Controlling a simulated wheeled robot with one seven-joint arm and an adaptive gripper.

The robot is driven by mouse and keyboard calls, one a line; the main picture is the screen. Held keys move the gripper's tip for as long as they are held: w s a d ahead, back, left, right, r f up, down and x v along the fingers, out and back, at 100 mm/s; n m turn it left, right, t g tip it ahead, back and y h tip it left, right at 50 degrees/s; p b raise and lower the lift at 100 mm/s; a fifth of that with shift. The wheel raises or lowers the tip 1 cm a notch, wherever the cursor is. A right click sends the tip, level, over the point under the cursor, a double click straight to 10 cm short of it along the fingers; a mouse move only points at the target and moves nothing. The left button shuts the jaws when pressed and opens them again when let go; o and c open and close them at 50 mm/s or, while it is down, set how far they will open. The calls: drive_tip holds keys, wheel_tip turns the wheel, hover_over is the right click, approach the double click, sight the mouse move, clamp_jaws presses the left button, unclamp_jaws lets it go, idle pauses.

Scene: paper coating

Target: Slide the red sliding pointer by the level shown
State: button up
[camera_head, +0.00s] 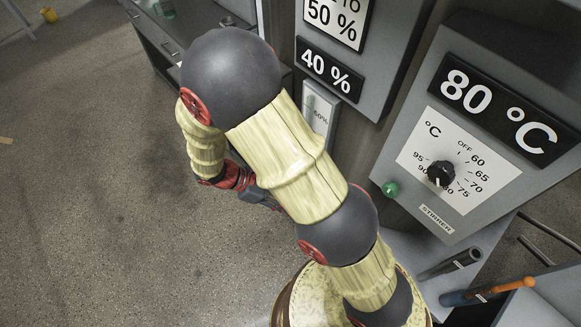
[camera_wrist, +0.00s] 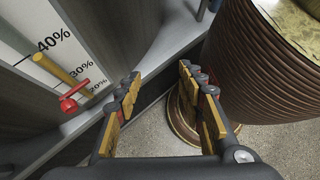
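The red sliding pointer (camera_wrist: 71,97) shows in the wrist view at the left, near the 20% mark at the lower end of the white scale (camera_wrist: 84,45). A yellow bar (camera_wrist: 55,70) runs along the scale from about 40% down toward the pointer. The level sign (camera_head: 326,70) reads 40 % in the head view, above a white scale plate (camera_head: 321,112) partly covered by my arm. My gripper (camera_wrist: 160,88) is open and empty, with its fingers to the right of the pointer and apart from it. In the head view my gripper is mostly hidden by my arm.
A grey panel with an 80 °C sign (camera_head: 500,105) and a black knob (camera_head: 441,174) stands at the right. Drawers (camera_head: 165,45) stand at the upper left. Open speckled floor (camera_head: 90,190) fills the left.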

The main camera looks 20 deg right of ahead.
drive_tip(key=w+f+n+t+h+b, duration=0.1)
drive_tip(key=w+f+n+t+h, duration=0.5)
drive_tip(key=f+n, duration=0.45)
drive_tip(key=w+a+n+t+h, duration=0.1)
drive_tip(key=w+a+n+t, duration=0.1)
drive_tip(key=w+n+t, duration=0.4)
drive_tip(key=shift+w+d+r+n+g+b, duration=0.1)
drive_tip(key=shift+w+d+n+g+b, duration=0.25)
drive_tip(key=shift+w+d, duration=0.65)
drive_tip(key=shift+w+d+n+g+b, duration=0.3)
drive_tip(key=shift+w+d+n, duration=0.2)
drive_tip(key=shift+d, duration=1)
drive_tip(key=shift+w+d+r+n+g+b, duration=0.1)
drive_tip(key=shift+w+d+n+g+b, duration=0.25)
drive_tip(key=shift+w+d, duration=0.65)
drive_tip(key=shift+s+d, duration=0.25)
drive_tip(key=shift+s, duration=0.05)
drive_tip(key=shift+c, duration=1.4)
clamp_jaws()
